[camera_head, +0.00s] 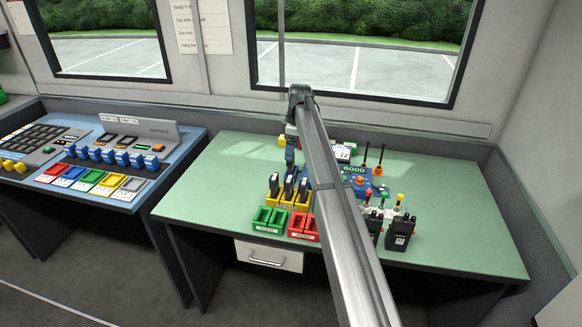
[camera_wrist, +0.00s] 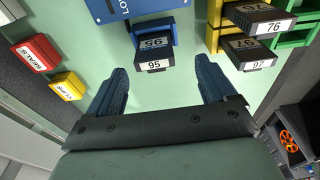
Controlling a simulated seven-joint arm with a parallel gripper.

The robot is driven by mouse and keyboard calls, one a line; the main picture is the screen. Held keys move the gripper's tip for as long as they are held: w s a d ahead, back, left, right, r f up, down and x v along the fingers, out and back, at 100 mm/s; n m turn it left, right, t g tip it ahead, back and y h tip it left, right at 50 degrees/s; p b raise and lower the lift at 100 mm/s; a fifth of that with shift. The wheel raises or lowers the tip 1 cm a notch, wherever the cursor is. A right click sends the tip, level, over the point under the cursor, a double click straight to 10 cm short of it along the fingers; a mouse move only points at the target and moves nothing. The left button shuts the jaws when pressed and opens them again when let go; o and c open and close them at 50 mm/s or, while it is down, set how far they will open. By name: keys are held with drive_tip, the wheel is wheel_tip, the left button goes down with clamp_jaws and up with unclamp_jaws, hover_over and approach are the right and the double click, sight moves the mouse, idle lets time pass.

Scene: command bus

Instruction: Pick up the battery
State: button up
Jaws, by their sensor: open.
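A black block with a white label reading 95 (camera_wrist: 155,57), which looks like a battery, sits in a blue holder (camera_wrist: 167,29) in the wrist view. My gripper (camera_wrist: 161,80) is open, with its blue fingers spread wide and nothing between them. The 95 block lies just beyond the fingertips, roughly centred in the gap. More black blocks labelled 76 (camera_wrist: 265,20) and 97 (camera_wrist: 250,56) stand in yellow holders to the right. My arm hides part of the bench.
In the head view, green bins (camera_head: 268,221) and black radio-like units (camera_head: 401,232) stand on the green bench (camera_head: 205,195). The bench's left side is clear.

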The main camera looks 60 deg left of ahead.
drive_tip(key=shift+s+a+f, duration=0.1)
drive_tip(key=shift+a+f, duration=0.15)
drive_tip(key=shift+f, duration=0.95)
drive_tip(key=shift+a+f, duration=0.2)
drive_tip(key=shift+f, duration=0.95)
drive_tip(key=shift+s+a+f, duration=0.1)
drive_tip(key=shift+a+f, duration=0.15)
drive_tip(key=shift+f, duration=0.95)
drive_tip(key=shift+c, duration=0.3)
drive_tip(key=c, duration=1.1)
drive_tip(key=shift+c, duration=0.2)
drive_tip(key=shift+r, duration=0.2)
wheel_tip(320, 180, up, 10)
drive_tip(key=shift+f, duration=0.15)
